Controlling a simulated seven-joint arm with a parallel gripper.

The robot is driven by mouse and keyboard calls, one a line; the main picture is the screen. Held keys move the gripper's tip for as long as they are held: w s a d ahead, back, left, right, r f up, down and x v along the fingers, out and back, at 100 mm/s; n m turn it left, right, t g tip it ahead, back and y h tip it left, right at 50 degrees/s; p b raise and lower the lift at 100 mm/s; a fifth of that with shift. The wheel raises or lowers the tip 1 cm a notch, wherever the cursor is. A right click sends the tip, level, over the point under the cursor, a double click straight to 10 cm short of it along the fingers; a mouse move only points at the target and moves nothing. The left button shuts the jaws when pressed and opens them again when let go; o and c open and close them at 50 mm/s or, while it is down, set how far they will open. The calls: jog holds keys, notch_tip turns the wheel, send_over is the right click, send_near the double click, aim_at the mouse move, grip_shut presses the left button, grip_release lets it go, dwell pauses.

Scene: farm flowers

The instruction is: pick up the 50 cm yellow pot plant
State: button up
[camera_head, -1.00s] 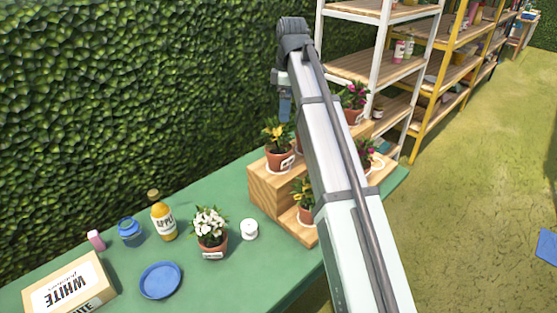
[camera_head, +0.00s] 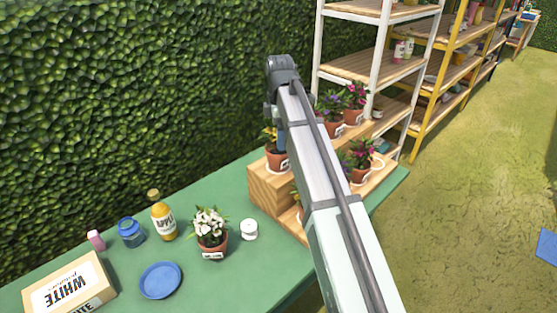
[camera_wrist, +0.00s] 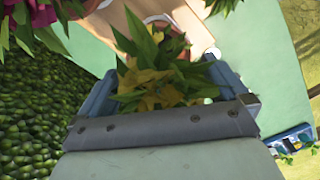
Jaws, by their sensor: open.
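A yellow-flowered plant in a terracotta pot (camera_head: 276,161) stands on the upper level of the wooden step stand, partly hidden by my arm. A second plant on the lower level is almost wholly hidden behind my arm. Size labels cannot be read. My gripper (camera_head: 281,138) shows in the head view as a blue finger over the upper plant. In the wrist view, its two blue fingers (camera_wrist: 165,76) are open on either side of yellow blooms and green leaves (camera_wrist: 150,88). No grip shows. Whether the fingers touch the leaves cannot be told.
The wooden stand (camera_head: 267,194) also holds purple- and pink-flowered pots (camera_head: 360,165) at right. A white-flowered pot (camera_head: 211,240), small white pot (camera_head: 249,229), blue plate (camera_head: 160,281), bottle (camera_head: 163,222) and box (camera_head: 66,288) are on the green table. A hedge (camera_head: 120,90) stands behind.

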jog(key=shift+w+a+f, duration=0.1)
jog(key=shift+f, duration=2.1)
jog(key=shift+a+f, duration=0.1)
jog(key=shift+f, duration=2.05)
jog(key=c, duration=0.9)
jog(key=shift+c, duration=0.5)
jog(key=shift+r, duration=0.15)
